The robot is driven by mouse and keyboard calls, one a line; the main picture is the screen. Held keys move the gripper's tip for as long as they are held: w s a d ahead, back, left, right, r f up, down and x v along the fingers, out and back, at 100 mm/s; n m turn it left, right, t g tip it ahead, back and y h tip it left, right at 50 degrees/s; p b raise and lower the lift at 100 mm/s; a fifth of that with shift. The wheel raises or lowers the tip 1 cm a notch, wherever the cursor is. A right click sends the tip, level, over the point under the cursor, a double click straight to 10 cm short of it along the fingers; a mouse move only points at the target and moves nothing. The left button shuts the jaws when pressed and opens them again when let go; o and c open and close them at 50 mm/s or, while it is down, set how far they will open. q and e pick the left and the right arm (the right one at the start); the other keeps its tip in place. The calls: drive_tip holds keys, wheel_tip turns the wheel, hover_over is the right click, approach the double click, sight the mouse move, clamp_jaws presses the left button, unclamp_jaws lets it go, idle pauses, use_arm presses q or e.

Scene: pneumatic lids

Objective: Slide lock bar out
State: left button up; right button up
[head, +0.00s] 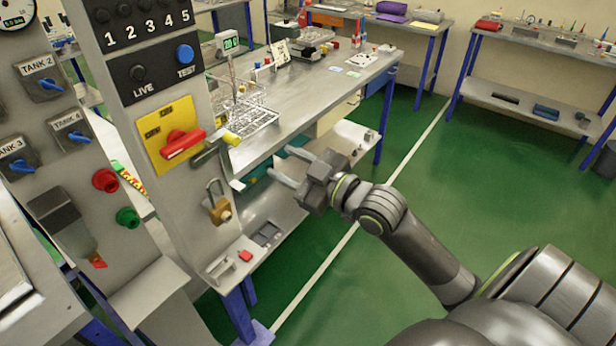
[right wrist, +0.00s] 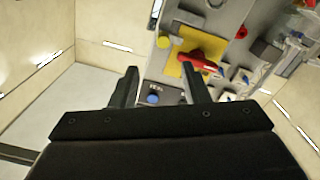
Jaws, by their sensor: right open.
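The lock bar (head: 207,154) is a grey bar with a yellow knob (head: 231,138) on its right end, beside the red rotary handle (head: 182,144) on a yellow plate (head: 155,127). In the right wrist view, the knob (right wrist: 163,42) shows beyond my fingertips, beside the red handle (right wrist: 198,62). My right gripper (head: 281,164) is open and empty. Its fingers point left toward the panel, to the right of the knob and apart from it. It also shows in the right wrist view (right wrist: 159,71). My left gripper is not in view.
A brass padlock (head: 218,208) hangs on the panel below the bar. A workbench (head: 318,90) with a wire rack (head: 250,118) stands behind my gripper. A small tray (head: 243,258) with a red item juts from the panel's foot. Green floor is clear at right.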

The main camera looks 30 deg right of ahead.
drive_tip(key=v, duration=0.4)
drive_tip(key=shift+s, duration=0.2)
drive_tip(key=shift+d, duration=0.1)
